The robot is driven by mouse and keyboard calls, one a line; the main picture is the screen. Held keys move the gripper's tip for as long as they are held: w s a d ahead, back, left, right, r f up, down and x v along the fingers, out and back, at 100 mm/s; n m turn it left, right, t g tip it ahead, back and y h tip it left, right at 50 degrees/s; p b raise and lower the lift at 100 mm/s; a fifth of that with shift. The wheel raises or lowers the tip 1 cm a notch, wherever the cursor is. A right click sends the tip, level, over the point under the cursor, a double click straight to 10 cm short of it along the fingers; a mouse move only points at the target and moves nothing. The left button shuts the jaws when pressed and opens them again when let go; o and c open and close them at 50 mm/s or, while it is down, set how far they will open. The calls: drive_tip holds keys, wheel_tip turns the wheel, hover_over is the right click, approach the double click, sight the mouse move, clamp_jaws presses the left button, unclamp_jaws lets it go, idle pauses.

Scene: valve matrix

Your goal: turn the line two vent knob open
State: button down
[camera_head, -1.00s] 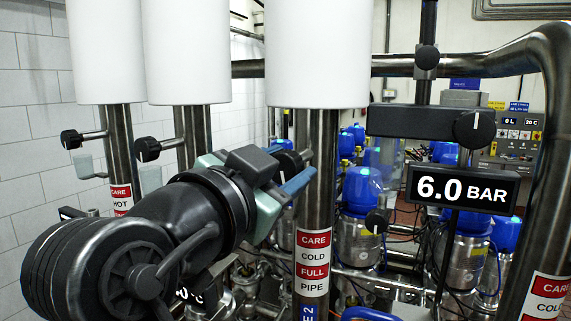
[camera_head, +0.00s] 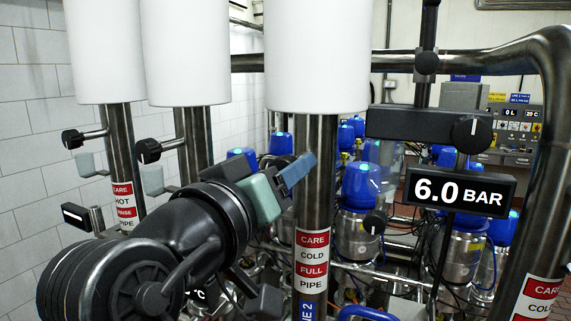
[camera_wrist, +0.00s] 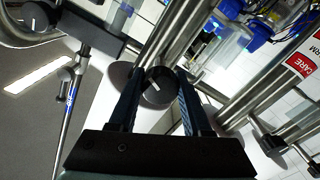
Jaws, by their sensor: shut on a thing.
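The line two pipe (camera_head: 314,210) is a steel upright with a white cylinder on top, a red and white CARE COLD FULL PIPE label and a blue label ending in 2. My gripper (camera_head: 297,172) is beside and in front of it, its blue fingers pointing up and right. In the wrist view, a round dark knob (camera_wrist: 157,88) with a white pointer line sits between the two fingers of my gripper (camera_wrist: 158,84). The fingers are closed on its sides. In the head view this knob is hidden behind my gripper.
Two more white-topped pipes stand left, with dark side knobs (camera_head: 147,150) (camera_head: 73,139). A 6.0 BAR display (camera_head: 459,190) and a black box with a dial (camera_head: 472,133) are at right. A thick bent pipe (camera_head: 545,130) bounds the right side.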

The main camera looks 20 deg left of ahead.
drive_tip(key=n+p, duration=0.1)
drive_tip(key=n, duration=0.3)
drive_tip(key=shift+r+n, duration=0.1)
drive_tip(key=shift+n, duration=0.3)
idle(0.4)
drive_tip(key=shift+c, duration=1.7)
unclamp_jaws()
drive_tip(key=shift+s, duration=0.1)
drive_tip(key=s+b, duration=0.4)
drive_tip(key=s, duration=0.8)
drive_tip(key=shift+s+a, duration=0.25)
drive_tip(key=shift+s, duration=0.15)
